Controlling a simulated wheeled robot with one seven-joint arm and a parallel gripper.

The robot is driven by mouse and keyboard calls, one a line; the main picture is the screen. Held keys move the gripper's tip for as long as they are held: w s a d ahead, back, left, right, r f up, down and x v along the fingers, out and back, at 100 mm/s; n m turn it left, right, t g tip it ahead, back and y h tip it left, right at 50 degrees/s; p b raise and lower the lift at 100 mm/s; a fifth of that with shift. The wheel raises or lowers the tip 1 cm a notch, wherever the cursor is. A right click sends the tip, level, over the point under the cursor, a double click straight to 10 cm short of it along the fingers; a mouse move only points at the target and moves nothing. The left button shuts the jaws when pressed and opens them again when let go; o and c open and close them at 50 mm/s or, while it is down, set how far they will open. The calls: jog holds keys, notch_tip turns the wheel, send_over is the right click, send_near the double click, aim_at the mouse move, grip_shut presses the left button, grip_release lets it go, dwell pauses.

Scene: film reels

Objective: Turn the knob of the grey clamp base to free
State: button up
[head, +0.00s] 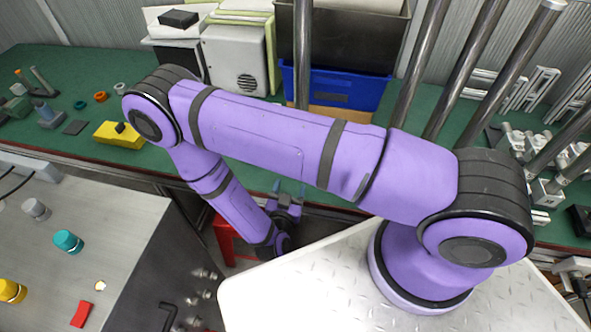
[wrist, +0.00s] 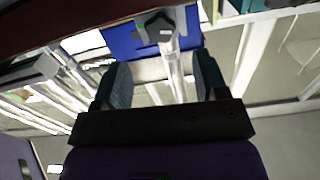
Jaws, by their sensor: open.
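My gripper (head: 288,190) is in the lower middle of the head view, by the front edge of the green table. It also shows in the wrist view (wrist: 163,65), where its two dark fingers stand wide apart with nothing held. A small grey-blue block-like piece (head: 47,115) stands at the far left of the green table. It may be the grey clamp base, but it is too small to be sure. I cannot make out its knob or the knob's setting. My gripper is well away from it, to the right. The wrist view does not show this piece.
A yellow block (head: 117,135) with a dark top piece, an orange ring (head: 100,96) and a dark plate (head: 75,127) lie on the left table. A blue bin (head: 345,90) and metal posts stand behind my arm. Grey metal fittings (head: 520,142) crowd the right.

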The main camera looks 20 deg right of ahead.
jog(key=x, duration=0.6)
jog(key=shift+w+d, duration=0.2)
jog(key=shift+w, duration=0.05)
jog(key=shift+c, duration=0.4)
jog(key=c, duration=0.8)
jog(key=shift+n, duration=1.6)
jog(key=shift+c, duration=0.2)
jog(key=o, duration=0.9)
